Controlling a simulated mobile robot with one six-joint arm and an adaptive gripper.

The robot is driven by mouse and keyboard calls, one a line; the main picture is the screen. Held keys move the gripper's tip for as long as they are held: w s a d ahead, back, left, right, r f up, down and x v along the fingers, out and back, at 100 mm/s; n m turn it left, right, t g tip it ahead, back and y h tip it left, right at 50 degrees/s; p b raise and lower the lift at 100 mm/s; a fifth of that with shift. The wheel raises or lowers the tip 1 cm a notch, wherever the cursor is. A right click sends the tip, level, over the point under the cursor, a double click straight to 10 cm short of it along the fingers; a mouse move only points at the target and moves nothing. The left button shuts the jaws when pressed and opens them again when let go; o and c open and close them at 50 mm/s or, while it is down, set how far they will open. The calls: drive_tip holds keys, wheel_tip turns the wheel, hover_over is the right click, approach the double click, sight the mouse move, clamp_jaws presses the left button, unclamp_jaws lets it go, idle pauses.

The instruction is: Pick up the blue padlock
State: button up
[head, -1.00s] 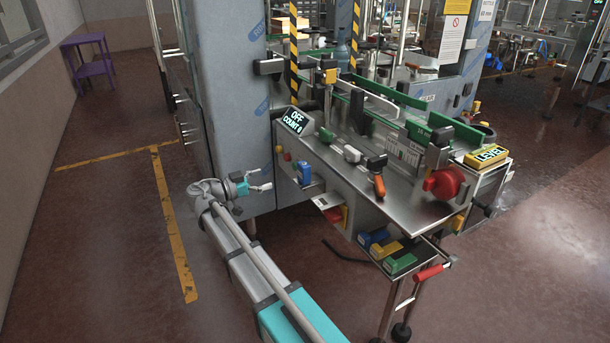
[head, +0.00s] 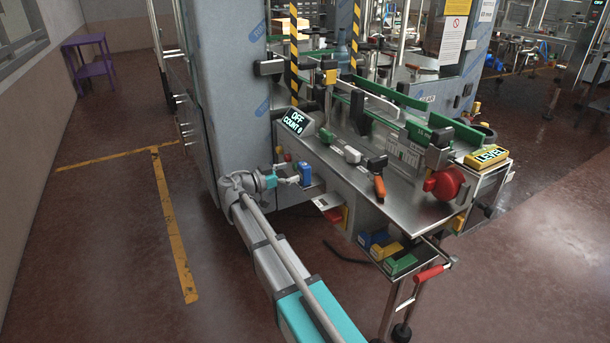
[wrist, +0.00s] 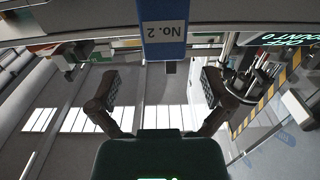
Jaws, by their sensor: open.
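A blue block-shaped thing (head: 304,173), which looks like the blue padlock, hangs at the left end of the machine, below the bench top. In the wrist view a blue face with a white "No. 2" label (wrist: 164,35) shows at the top middle. My gripper (head: 294,180) is just left of the blue thing in the head view. In the wrist view my gripper (wrist: 161,78) is open, its fingers wide apart with nothing between them. The blue face lies ahead, above the gap between the fingertips. I cannot tell whether they touch.
The steel bench top (head: 345,185) overhangs on the right, with an orange-handled tool (head: 379,187) and a red knob (head: 447,183). A lower tray (head: 408,272) holds blue, yellow and green blocks. A tall grey cabinet (head: 228,90) stands behind my arm.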

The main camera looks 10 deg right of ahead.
sight(300, 168)
drive_tip(key=shift+w+f+x, duration=0.1)
drive_tip(key=shift+w+x, duration=0.05)
drive_tip(key=shift+x, duration=1.15)
drive_tip(key=shift+w+f+x, duration=0.1)
drive_tip(key=shift+w+x, duration=0.05)
drive_tip(key=shift+x, duration=1.1)
drive_tip(key=c, duration=1.3)
drive_tip(key=shift+r, duration=0.15)
